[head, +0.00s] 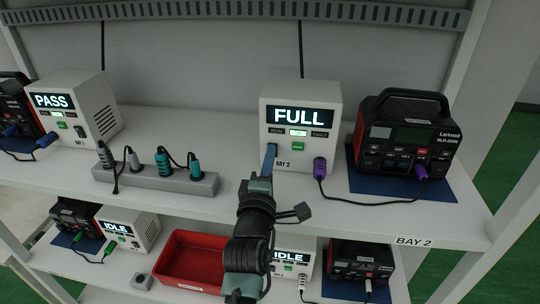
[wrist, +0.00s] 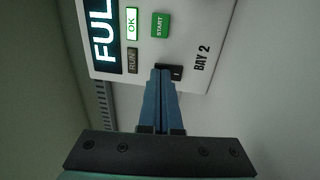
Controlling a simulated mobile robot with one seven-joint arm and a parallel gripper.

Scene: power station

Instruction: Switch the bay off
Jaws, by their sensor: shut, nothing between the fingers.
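The white BAY 2 charger (head: 325,110) stands on the upper shelf, its display reading FULL. In the wrist view the charger front (wrist: 190,50) appears turned on its side, with a lit OK lamp (wrist: 131,22), a dim RUN lamp (wrist: 132,60) and a green START button (wrist: 160,25). My gripper (head: 270,155) is shut and empty, its blue fingers pointing at the charger's front. In the wrist view the fingertips (wrist: 161,73) overlap a black rocker switch (wrist: 178,73) beside the BAY 2 label and hide part of it. I cannot tell whether they touch it.
A purple plug (head: 319,168) and cable join the charger to a black power unit (head: 405,135) on a blue mat. A grey power strip (head: 200,184) with several plugs lies to the left. A PASS charger (head: 85,105) stands further left. A red bin (head: 195,258) is below.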

